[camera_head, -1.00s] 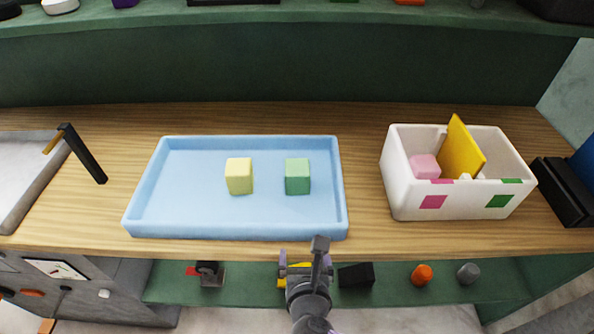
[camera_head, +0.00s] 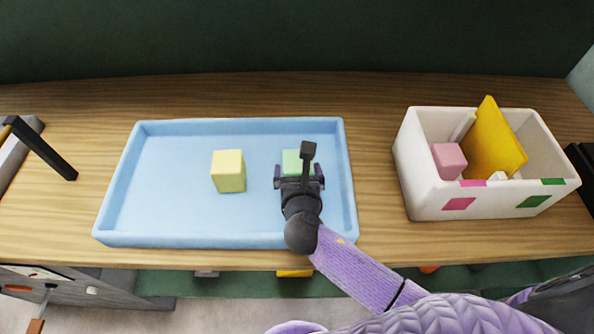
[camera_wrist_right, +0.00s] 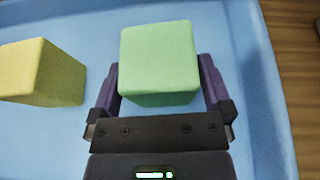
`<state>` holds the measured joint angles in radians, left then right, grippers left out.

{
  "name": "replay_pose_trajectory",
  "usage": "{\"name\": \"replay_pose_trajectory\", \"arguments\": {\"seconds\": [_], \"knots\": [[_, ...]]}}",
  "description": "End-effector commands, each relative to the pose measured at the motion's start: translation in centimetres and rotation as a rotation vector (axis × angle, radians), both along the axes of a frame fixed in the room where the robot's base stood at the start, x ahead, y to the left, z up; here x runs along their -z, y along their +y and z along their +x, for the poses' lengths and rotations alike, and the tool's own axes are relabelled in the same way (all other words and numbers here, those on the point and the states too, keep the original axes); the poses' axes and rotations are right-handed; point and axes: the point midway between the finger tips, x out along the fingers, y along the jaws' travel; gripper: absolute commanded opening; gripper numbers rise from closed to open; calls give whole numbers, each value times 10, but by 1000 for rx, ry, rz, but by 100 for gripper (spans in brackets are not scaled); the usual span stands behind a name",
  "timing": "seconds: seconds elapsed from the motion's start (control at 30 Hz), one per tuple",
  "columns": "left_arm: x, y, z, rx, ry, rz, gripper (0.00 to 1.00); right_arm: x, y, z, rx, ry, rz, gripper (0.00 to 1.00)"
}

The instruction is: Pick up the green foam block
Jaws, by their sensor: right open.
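The green foam block (camera_head: 293,160) sits in the right part of the blue tray (camera_head: 146,186), mostly hidden behind my right gripper (camera_head: 299,172) in the head view. In the right wrist view the green block (camera_wrist_right: 158,60) lies between the tips of the open right gripper (camera_wrist_right: 160,88), with one dark purple finger on each side. A gap shows at each finger, and whether the fingers reach down around the block is hard to tell. My left gripper is in neither view.
A yellow foam block (camera_head: 228,172) stands in the tray left of the green one. A white box (camera_head: 425,188) to the right holds a pink block (camera_head: 448,160) and an upright yellow divider (camera_head: 492,140). A black bent post (camera_head: 45,152) stands at the left.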

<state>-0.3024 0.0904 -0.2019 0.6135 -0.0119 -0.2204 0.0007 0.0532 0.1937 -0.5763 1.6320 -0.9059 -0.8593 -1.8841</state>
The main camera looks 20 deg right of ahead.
Motion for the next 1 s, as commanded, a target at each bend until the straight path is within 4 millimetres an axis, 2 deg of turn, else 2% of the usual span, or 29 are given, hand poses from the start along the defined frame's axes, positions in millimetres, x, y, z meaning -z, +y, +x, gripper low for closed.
{"name": "replay_pose_trajectory", "arguments": {"seconds": [0.03, 0.1, 0.33, 0.6, 0.67, 0.87, 0.97, 1.0], "knots": [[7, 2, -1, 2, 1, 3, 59, 7, -2, 7, 2, 1, -1, 100], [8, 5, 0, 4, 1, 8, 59, 9, -3, 13, 0, 1, -1, 100], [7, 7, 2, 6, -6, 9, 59, 7, -3, 15, -1, 2, 0, 98], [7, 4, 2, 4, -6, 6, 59, 7, -3, 15, 0, 2, 0, 41], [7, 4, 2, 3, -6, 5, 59, 7, -3, 15, 0, 2, 0, 32], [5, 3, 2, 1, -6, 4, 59, 4, -3, 15, 0, 1, 0, 32], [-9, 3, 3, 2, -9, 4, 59, -16, -4, 15, 1, -1, 2, 32], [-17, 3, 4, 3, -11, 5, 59, -29, -3, 15, -1, -3, 1, 32]]}}
